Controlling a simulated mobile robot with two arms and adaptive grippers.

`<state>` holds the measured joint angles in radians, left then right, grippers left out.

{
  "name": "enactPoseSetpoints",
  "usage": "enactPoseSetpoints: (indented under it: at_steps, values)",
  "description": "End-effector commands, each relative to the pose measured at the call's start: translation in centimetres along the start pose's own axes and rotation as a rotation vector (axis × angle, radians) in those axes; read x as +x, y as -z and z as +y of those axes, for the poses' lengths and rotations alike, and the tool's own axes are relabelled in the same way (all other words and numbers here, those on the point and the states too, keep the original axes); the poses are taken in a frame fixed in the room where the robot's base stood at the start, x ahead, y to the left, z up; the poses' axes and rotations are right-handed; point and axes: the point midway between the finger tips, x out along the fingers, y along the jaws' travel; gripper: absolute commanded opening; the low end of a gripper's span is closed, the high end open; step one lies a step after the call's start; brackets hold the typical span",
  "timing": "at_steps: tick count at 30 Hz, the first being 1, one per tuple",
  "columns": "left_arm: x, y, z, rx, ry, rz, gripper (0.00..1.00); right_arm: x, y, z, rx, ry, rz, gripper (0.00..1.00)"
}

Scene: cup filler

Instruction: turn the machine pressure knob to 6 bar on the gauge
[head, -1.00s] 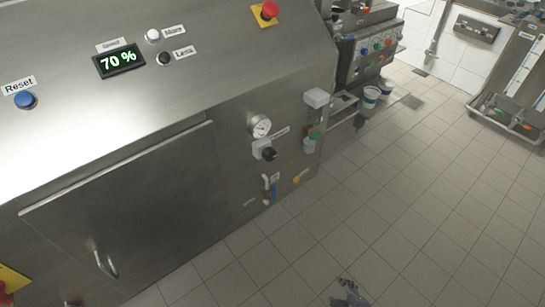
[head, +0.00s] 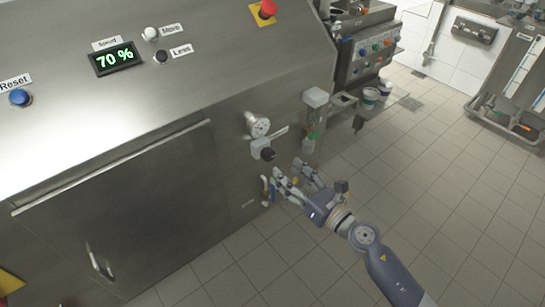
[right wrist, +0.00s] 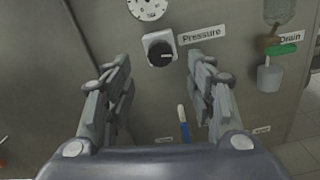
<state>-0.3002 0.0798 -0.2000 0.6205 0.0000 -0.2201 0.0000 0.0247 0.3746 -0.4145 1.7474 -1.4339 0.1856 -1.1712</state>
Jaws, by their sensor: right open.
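The black pressure knob (head: 267,154) sits on a pale square block on the machine's front panel, beside a "Pressure" label. In the right wrist view the knob (right wrist: 159,52) is ahead of my fingers, between and beyond them. The round white gauge (head: 258,126) is just above the knob; in the right wrist view the gauge (right wrist: 149,6) is cut by the top edge, and its reading is too small to tell. My right gripper (head: 290,172) is open and empty, just below and right of the knob, apart from it. My left gripper is not in view.
A Drain valve with a green handle (right wrist: 280,49) is right of the knob. A blue-handled valve (right wrist: 184,131) is below it. A red emergency button (head: 267,9) and a 70 % speed display (head: 115,58) are on the machine top.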

Motion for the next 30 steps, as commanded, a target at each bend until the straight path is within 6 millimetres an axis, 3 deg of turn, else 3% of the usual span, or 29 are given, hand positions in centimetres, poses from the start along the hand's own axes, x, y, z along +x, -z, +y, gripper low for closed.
enactPoseSetpoints:
  at_steps: [6,12,24,30]
  values:
    - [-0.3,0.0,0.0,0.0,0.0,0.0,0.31,4.4,-0.1,0.0,0.004,0.001,-0.002,0.51]
    - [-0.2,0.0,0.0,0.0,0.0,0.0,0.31,6.8,0.0,-0.1,0.004,0.001,-0.001,0.51]
    - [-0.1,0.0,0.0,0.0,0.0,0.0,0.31,7.6,0.1,0.0,0.004,0.001,0.001,0.51]
    - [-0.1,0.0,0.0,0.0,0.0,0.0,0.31,7.6,0.1,-0.1,0.004,0.001,0.0,0.07]
